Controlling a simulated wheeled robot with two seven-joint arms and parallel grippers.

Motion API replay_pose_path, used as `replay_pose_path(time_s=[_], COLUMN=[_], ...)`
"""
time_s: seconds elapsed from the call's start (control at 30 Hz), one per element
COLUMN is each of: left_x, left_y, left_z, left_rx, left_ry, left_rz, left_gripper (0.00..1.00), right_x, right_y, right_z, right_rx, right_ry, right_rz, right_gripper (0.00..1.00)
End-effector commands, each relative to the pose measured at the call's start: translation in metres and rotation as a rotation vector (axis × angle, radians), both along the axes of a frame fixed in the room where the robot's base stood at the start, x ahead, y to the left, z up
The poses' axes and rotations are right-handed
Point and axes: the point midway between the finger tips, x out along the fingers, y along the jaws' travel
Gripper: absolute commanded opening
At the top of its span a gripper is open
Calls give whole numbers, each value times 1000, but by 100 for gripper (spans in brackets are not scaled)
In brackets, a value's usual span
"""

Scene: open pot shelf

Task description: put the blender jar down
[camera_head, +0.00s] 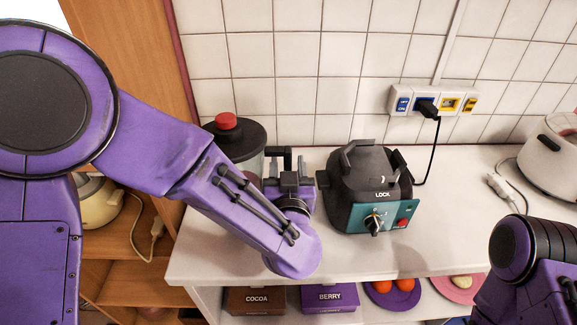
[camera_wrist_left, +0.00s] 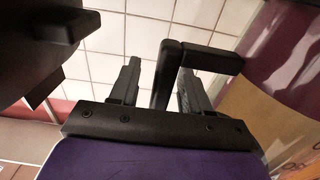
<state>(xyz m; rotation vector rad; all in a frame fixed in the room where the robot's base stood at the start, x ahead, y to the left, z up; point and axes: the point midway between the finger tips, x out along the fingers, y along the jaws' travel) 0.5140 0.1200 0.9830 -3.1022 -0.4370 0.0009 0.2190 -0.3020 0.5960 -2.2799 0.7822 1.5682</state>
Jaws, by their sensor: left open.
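The blender jar, with a black lid and red cap (camera_head: 226,121), stands upright at the left end of the white counter. My left forearm hides its lower part, so its base is not visible. My left gripper (camera_head: 288,160) is open at the jar's right side. In the left wrist view the jar's black handle (camera_wrist_left: 168,75) lies between the two open fingers (camera_wrist_left: 158,85), and the jar's side (camera_wrist_left: 285,85) fills the right. The dark blender base (camera_head: 368,185) with a teal front marked LOCK stands right of the gripper. My right gripper is out of view.
A socket strip (camera_head: 432,101) with a black plug is on the tiled wall. A white appliance (camera_head: 552,158) and a loose plug (camera_head: 500,188) are at the right. Cocoa (camera_head: 257,301) and berry (camera_head: 329,298) boxes sit below. The counter right of the base is mostly clear.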

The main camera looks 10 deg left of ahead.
Motion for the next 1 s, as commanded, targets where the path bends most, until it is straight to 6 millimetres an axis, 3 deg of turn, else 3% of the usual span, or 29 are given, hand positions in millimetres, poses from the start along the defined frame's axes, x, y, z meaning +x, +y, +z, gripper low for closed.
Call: replay_pose_path(time_s=[0.17,0.4,0.6,1.0], left_x=[-13,-73,-108,-116], left_y=[-4,-22,-31,-33], left_z=[3,3,3,3], left_rx=[1,2,1,0], left_ry=[-1,-1,-1,0], left_rz=[-2,-4,-2,1], left_gripper=[47,47,47,47], right_x=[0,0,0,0], right_y=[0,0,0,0], right_z=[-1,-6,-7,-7], right_rx=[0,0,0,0], right_ry=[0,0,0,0], right_rz=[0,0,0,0], right_gripper=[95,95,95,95])
